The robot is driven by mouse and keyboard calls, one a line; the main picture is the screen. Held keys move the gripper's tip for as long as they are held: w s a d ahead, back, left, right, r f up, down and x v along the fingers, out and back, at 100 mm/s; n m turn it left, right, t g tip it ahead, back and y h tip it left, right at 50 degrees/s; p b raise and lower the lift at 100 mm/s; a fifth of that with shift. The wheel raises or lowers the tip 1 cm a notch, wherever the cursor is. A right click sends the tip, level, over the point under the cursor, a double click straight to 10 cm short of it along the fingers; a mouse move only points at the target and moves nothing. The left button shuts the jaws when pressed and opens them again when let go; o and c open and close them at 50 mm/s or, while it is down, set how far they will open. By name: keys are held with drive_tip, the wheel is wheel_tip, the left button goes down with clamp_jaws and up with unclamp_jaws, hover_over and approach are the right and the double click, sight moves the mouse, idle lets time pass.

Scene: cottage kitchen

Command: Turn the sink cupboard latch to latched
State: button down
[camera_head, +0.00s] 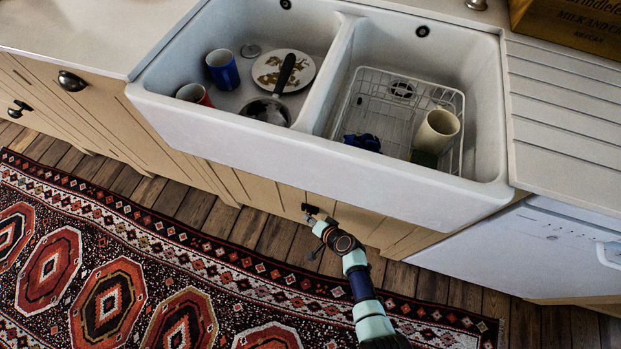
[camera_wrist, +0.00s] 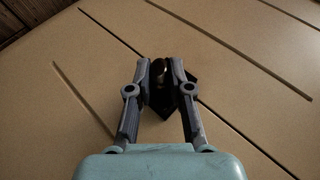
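The sink cupboard front (camera_head: 285,198) is tan and planked, below the white double sink. In the wrist view the cupboard front (camera_wrist: 235,60) fills the background, crossed by dark grooves. The latch (camera_wrist: 158,74) is a small dark knob with a brassy sheen on a black diamond-shaped plate. My gripper (camera_wrist: 161,70) is at the latch, one finger on each side of the knob. The fingers are close around it; whether both touch it is too small to tell. In the head view my gripper (camera_head: 310,212) is against the cupboard below the sink's front, and the latch is hardly visible there.
The sink's front wall (camera_head: 310,165) overhangs just above my gripper. A white appliance (camera_head: 530,250) stands to the right. A patterned rug (camera_head: 150,270) lies on the wooden floor in front. Cups, a plate (camera_head: 268,78) and a wire rack (camera_head: 375,105) are in the sink.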

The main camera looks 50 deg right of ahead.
drive_tip(key=shift+r+p, duration=0.2)
drive_tip(key=shift+p, duration=0.35)
drive_tip(key=shift+w+r+g+p, duration=0.1)
drive_tip(key=shift+r+g+p, duration=0.3)
drive_tip(key=shift+p, duration=0.75)
drive_tip(key=g+p, duration=0.2)
drive_tip(key=p, duration=0.1)
drive_tip(key=shift+w+a+n+h+p, duration=0.1)
drive_tip(key=shift+n+h+p, duration=0.2)
drive_tip(key=shift+n+p, duration=0.1)
drive_tip(key=shift+w+f+g+h+p, duration=0.15)
drive_tip(key=shift+f+g+h+p, duration=0.2)
drive_tip(key=shift+g, duration=0.55)
drive_tip(key=shift+f+n+g, duration=0.1)
drive_tip(key=shift+n+g, duration=0.2)
drive_tip(key=shift+g, duration=0.3)
drive_tip(key=shift+g+h+b, duration=0.45)
drive_tip(key=shift+g+b, duration=0.55)
drive_tip(key=shift+b, duration=0.1)
